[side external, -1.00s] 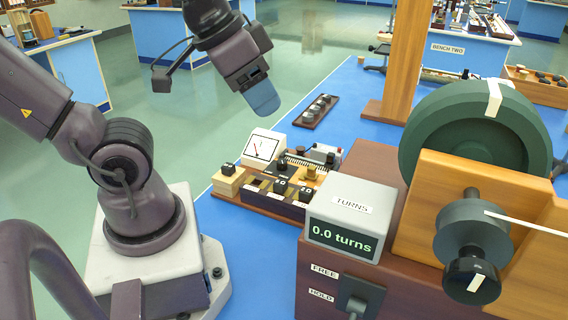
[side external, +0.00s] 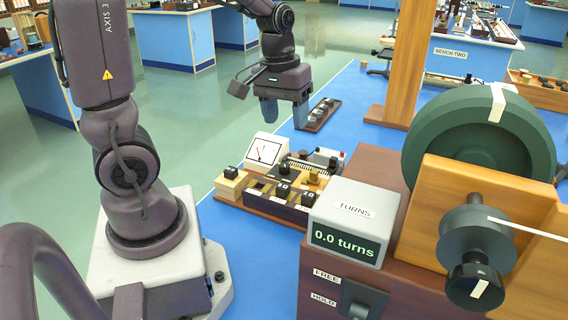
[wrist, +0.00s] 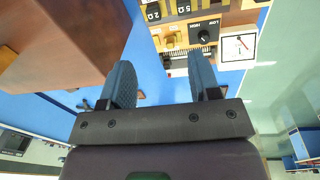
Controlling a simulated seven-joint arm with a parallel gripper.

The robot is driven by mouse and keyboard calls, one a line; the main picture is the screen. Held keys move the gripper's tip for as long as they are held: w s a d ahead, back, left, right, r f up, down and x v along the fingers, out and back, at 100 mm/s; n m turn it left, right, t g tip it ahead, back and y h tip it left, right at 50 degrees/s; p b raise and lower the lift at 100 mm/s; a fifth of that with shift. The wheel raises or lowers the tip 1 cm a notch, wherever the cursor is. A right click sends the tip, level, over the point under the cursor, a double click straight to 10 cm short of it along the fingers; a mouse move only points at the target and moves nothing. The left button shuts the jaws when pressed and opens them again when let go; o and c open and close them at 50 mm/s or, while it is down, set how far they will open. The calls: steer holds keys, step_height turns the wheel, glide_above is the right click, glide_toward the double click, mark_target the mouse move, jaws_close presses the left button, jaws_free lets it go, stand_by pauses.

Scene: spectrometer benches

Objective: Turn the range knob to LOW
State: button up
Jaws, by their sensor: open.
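The range knob (wrist: 204,38) is a small dark knob on a black plate marked LOW and HIGH, next to a white dial meter (wrist: 238,46) in the wrist view. Its pointer setting is too small to read surely. In the side view the knob (side external: 283,168) is a dark spot on the wooden instrument board (side external: 232,200), right of the meter (side external: 265,150). My gripper (side external: 285,115) is open and empty, its blue fingers pointing down above the bench behind the board. In the wrist view my gripper (wrist: 160,72) has its fingers apart, with the knob up and to the right.
A grey turns counter (side external: 352,212) reading 0.0 turns stands on a brown cabinet right of the board. Beyond it are a large green wheel (side external: 475,130) and a wooden post (side external: 405,70). A dark strip with several round pieces (side external: 322,112) lies behind the board.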

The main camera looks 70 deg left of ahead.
mark_target(284, 164)
steer(key=w+a+f+n+g, duration=0.1)
steer(key=w+a+f+n, duration=0.1)
steer(key=a+f+n, duration=0.35)
steer(key=w+a+f+n, duration=0.2)
steer(key=a+f+n, duration=0.1)
steer(key=a+n, duration=0.5)
steer(key=shift+y, duration=0.3)
step_height(284, 164, down, 12)
steer(key=shift+w+f, duration=0.1)
steer(key=shift+f, duration=0.15)
steer(key=shift+d, duration=0.1)
steer(key=shift+c, duration=0.3)
steer(key=c, duration=0.9)
